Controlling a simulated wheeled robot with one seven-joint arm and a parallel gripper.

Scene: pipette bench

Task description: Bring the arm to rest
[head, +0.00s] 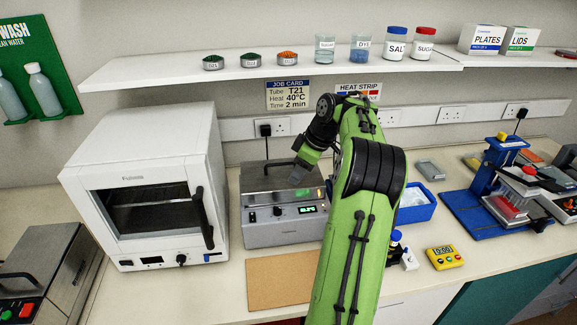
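My green and black arm rises from the bottom middle of the head view and bends at its dark joint below the shelf. My gripper (296,177) hangs at the arm's end, over the front of the small grey heater (285,233) with a green-lit display. The gripper is small and dark here, so I cannot tell its finger opening or whether it touches the heater. My arm hides part of the bench and the heater's right edge.
A white oven (150,255) stands left of the heater. A brown mat (272,284) lies in front. A blue tray (415,213), a yellow timer (444,258) and a blue press (468,222) stand to the right. A white shelf (180,77) with jars runs above.

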